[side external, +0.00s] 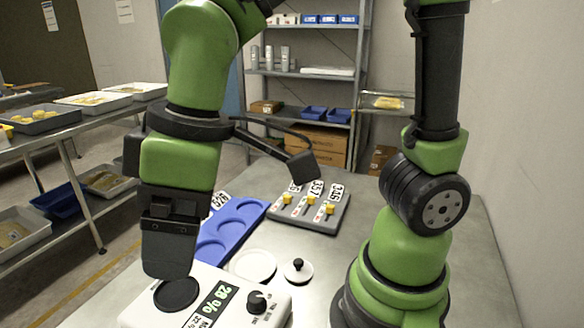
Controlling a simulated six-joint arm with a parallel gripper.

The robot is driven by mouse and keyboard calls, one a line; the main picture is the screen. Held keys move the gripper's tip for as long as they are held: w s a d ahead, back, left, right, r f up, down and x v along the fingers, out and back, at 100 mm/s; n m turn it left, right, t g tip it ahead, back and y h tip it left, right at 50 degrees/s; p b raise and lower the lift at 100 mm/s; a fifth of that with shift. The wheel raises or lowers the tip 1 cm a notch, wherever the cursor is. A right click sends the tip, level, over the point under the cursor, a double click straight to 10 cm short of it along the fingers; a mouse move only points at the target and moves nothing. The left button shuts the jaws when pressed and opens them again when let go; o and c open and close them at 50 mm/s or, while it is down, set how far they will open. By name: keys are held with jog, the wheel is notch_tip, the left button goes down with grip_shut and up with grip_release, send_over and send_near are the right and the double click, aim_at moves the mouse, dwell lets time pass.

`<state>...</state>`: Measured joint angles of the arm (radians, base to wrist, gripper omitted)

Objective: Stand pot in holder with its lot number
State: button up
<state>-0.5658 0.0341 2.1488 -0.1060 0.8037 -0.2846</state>
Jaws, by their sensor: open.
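I cannot make out a pot; one may be hidden behind my arm. My gripper (168,262) hangs at the front left, above the rear edge of a white device with a dark round pad. It is open; its fingers are seen edge-on, and nothing shows between them. A blue holder (254,207) with several round hollows lies behind it on the table. A number card (219,201) stands at its far left edge, partly covered by my arm. The hollows I can see look empty.
The white device (272,318) shows "28 %" and has a black knob. A white disc (253,265) and a white lid with a black knob (298,271) lie near it. A grey block with yellow levers and number cards (326,221) stands behind. The table's right side (465,235) is clear.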

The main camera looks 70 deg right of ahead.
jog(key=s+d+r+m+t, duration=0.2)
jog(key=d+r+m, duration=0.2)
jog(key=d, duration=0.3)
jog(key=shift+r+m, duration=0.15)
jog(key=shift+m, duration=0.35)
jog(key=s+d+m+t, duration=0.1)
jog(key=m, duration=0.1)
jog(key=s+d+r+m+t, duration=0.1)
jog(key=s+d+m, duration=0.1)
jog(key=s+d+m+t, duration=0.1)
jog(key=d, duration=0.1)
jog(key=shift+s+r+m, duration=0.35)
jog(key=shift+s+m, duration=0.05)
